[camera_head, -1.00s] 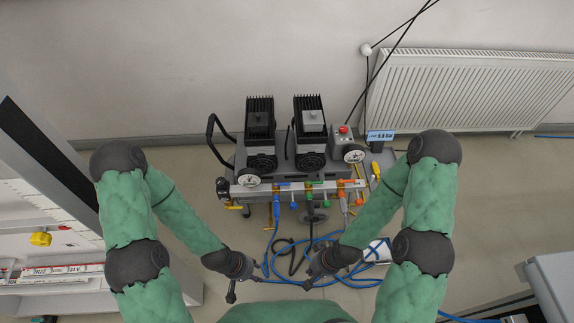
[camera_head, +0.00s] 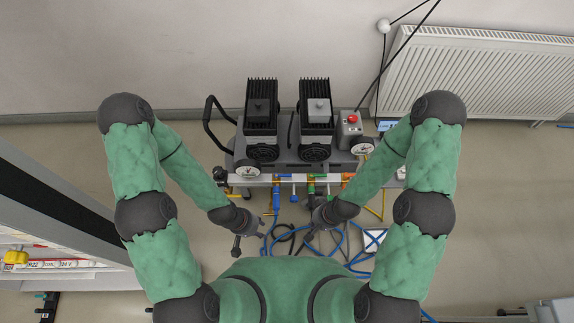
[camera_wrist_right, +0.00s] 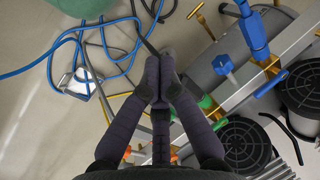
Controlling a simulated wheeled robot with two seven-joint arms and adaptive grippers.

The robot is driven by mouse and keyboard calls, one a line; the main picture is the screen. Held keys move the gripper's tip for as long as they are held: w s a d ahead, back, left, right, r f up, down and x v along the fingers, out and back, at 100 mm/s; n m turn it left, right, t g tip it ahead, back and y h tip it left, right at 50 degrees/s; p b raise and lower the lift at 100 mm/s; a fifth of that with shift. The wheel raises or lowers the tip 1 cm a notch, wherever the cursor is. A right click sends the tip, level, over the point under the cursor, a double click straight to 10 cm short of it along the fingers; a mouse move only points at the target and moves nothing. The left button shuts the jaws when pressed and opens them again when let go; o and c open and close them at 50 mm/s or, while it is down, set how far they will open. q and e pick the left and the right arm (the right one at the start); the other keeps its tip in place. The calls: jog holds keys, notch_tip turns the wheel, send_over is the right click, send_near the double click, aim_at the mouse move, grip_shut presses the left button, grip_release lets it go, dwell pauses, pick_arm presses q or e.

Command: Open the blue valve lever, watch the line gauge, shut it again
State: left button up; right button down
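The compressor cart's metal manifold (camera_head: 264,181) carries several coloured levers and fittings. A small blue lever (camera_head: 293,190) hangs from it; a blue lever-like part also shows in the right wrist view (camera_wrist_right: 222,65). A blue hose connector (camera_wrist_right: 250,30) is beside it. The digital gauge display (camera_head: 386,125) is partly hidden by my right arm and its reading cannot be read. My left gripper (camera_head: 236,248) is empty in front of the manifold; its finger opening is unclear. My right gripper (camera_wrist_right: 159,62) has its fingers together, empty, apart from the levers.
Round dial gauges (camera_head: 248,170) sit at the cart's ends. Blue hose (camera_head: 350,262) loops over the floor near a white flat object (camera_head: 374,240). A radiator (camera_head: 485,75) stands at the right wall, a shelf unit (camera_head: 60,235) at left.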

jog(key=w+a+r+n+t+h+p, duration=0.15)
jog(key=w+p, duration=0.35)
jog(key=w, duration=0.6)
notch_tip(320, 180, up, 6)
jog(key=t+h+p, duration=0.1)
jog(key=h+p, duration=0.1)
jog(key=p, duration=0.3)
send_over(283, 175)
jog(key=d, duration=0.2)
jog(key=shift+s+a+f+n, duration=0.1)
jog(key=shift+s+a+n, duration=0.15)
jog(key=shift+s+n, duration=0.1)
jog(key=shift+f, duration=0.1)
jog(key=b+x, duration=0.5)
jog(key=x, duration=0.5)
jog(key=shift+d, duration=0.1)
